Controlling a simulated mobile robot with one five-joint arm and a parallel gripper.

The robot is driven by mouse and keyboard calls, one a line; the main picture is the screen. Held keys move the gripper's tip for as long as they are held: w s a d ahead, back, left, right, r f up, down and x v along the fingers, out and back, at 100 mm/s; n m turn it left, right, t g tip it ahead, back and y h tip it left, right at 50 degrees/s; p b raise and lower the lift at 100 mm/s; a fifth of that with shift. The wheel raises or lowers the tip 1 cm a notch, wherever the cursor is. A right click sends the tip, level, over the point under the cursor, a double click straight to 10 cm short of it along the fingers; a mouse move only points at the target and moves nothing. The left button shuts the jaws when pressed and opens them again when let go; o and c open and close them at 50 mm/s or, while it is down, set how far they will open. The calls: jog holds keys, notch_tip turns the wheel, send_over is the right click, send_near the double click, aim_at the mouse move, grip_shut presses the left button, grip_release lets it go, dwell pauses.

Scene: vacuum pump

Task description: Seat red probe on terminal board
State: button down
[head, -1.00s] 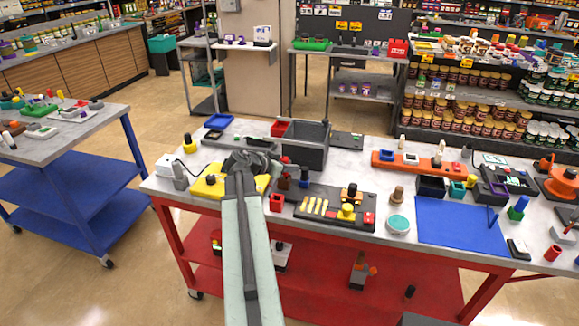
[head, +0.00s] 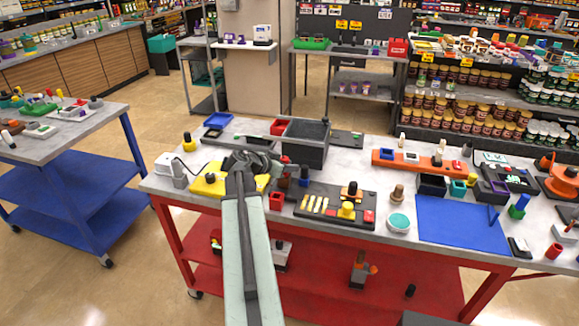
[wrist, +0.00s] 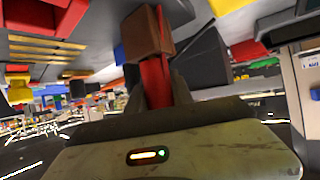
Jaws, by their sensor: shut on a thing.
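My gripper (wrist: 156,88) is shut on the red probe (wrist: 156,80), a red rod between the fingers in the wrist view. The rod's far end meets a brown block (wrist: 145,32); I cannot tell whether they touch or only overlap. In the head view my gripper (head: 264,164) is above the left part of the red table, and the probe cannot be made out clearly. A dark board with yellow strips (head: 325,212), perhaps the terminal board, lies just right of my gripper. It also shows at upper left in the wrist view (wrist: 48,62).
A dark grey bin (head: 304,152) stands just behind my gripper. A yellow block (head: 208,186) is left of it, and a small red box (head: 276,202) is in front. A blue mat (head: 450,225) lies farther right. The red-framed table (head: 375,242) is crowded.

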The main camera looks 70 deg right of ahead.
jog(key=c, duration=1)
grip_release()
jog(key=shift+c, duration=0.2)
jog(key=shift+r, duration=0.1)
notch_tip(320, 180, up, 9)
jog(key=p, duration=0.9)
